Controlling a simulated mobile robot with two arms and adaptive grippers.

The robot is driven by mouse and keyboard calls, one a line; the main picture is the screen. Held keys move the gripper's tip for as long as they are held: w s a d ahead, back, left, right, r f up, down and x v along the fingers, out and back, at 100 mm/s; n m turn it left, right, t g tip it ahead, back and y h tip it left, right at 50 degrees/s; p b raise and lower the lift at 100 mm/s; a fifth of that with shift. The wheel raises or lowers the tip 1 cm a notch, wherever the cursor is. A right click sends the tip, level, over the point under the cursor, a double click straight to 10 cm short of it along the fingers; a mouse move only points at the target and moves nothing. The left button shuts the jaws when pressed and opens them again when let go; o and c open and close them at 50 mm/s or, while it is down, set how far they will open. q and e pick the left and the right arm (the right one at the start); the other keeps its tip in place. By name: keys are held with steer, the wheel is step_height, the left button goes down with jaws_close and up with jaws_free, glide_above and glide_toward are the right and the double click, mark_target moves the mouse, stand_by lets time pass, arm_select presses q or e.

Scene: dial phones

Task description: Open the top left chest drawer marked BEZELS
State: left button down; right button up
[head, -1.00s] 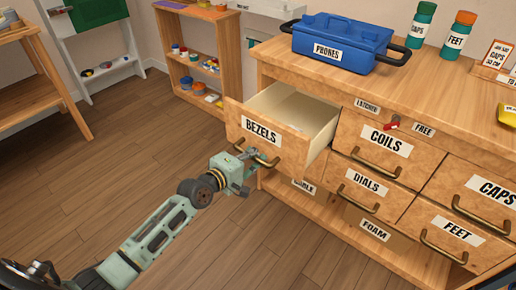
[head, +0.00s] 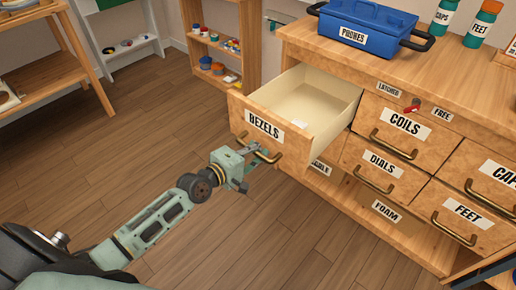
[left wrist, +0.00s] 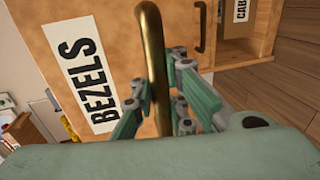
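The BEZELS drawer (head: 265,124) is the top left drawer of the wooden chest. It stands well out from the chest, and its pale inside shows, mostly bare, with a small white patch near the front. My left gripper (head: 257,150) is at the brass handle (head: 268,157) on its front. In the left wrist view the handle (left wrist: 153,50) runs between the fingers of my left gripper (left wrist: 160,88), which are closed in on it. The BEZELS label (left wrist: 88,75) shows beside it. My right gripper is not in view.
Closed drawers COILS (head: 404,123), DIALS (head: 380,163) and FEET (head: 467,212) are to the right. A blue PHONES box (head: 370,25) stands on the chest top. A red latch (head: 412,106) sits between LATCHED and FREE labels. Open floor (head: 130,150) lies left of the drawer.

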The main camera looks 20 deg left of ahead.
arm_select(q)
steer(key=shift+r, duration=0.25)
steer(key=c, duration=2)
jaws_free()
steer(key=shift+s+a+r, duration=0.1)
steer(key=shift+s, duration=0.1)
steer(key=shift+o, duration=1.4)
steer(key=shift+f, duration=0.2)
steer(key=shift+s, duration=0.25)
steer(key=v, duration=1.1)
steer(key=shift+s, duration=0.25)
steer(key=shift+a+r, duration=0.1)
steer(key=shift+a, duration=0.05)
